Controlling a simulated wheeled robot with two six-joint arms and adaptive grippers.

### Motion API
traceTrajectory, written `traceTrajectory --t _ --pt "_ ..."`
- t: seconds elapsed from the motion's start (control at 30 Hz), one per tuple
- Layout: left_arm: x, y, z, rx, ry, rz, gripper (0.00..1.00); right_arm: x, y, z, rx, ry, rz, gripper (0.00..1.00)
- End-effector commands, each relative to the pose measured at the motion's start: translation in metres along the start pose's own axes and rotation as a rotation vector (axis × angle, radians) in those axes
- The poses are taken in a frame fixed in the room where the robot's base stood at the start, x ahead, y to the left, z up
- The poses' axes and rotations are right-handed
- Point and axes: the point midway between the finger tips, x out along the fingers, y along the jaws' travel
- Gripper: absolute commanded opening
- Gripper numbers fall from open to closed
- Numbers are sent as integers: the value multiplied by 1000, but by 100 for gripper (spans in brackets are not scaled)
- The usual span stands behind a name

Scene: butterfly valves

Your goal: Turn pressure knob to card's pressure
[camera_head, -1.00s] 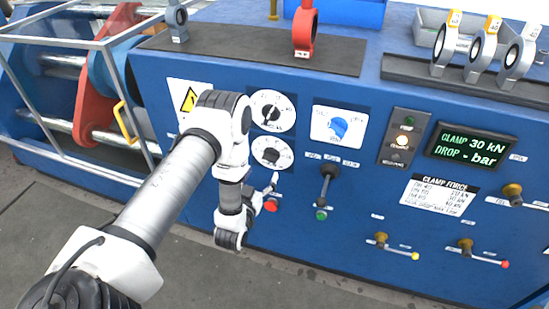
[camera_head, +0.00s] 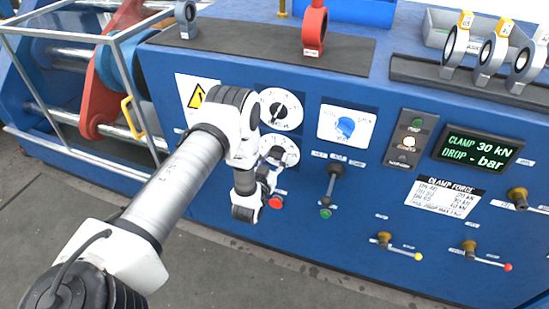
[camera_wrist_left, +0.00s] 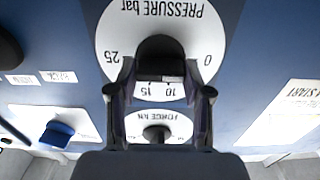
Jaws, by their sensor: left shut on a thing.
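The pressure dial (camera_head: 290,147) is the lower of two white round dials in the head view, partly hidden by my left gripper (camera_head: 272,165). In the left wrist view the dial (camera_wrist_left: 118,35) appears upside down, with 25 at left and 0 at right. My left gripper (camera_wrist_left: 160,72) is shut on its black pressure knob (camera_wrist_left: 160,52), one finger on each side. A white mark shows at the knob's edge near 10. The clamp force card (camera_head: 446,197) is on the panel's right; its small rows are hard to read. My right gripper is not in view.
The force dial (camera_head: 280,109) is just above the pressure dial. A display (camera_head: 478,149) reads CLAMP 30 kN, DROP - bar. A blue knob (camera_head: 344,127), a lever (camera_head: 331,185) and a red button (camera_head: 275,202) are nearby. Valves stand on top.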

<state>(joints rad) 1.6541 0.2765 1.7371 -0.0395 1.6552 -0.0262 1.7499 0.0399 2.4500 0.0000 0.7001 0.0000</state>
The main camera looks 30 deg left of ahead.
Motion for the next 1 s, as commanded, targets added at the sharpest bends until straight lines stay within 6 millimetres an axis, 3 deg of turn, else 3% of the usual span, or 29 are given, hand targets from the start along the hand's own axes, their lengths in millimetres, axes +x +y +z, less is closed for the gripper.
traceTrajectory --t 0.47,1.0 --pt "0 1 -2 128 3 1 15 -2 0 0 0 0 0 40" --pt "1 3 -1 604 3 0 15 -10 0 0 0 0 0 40"
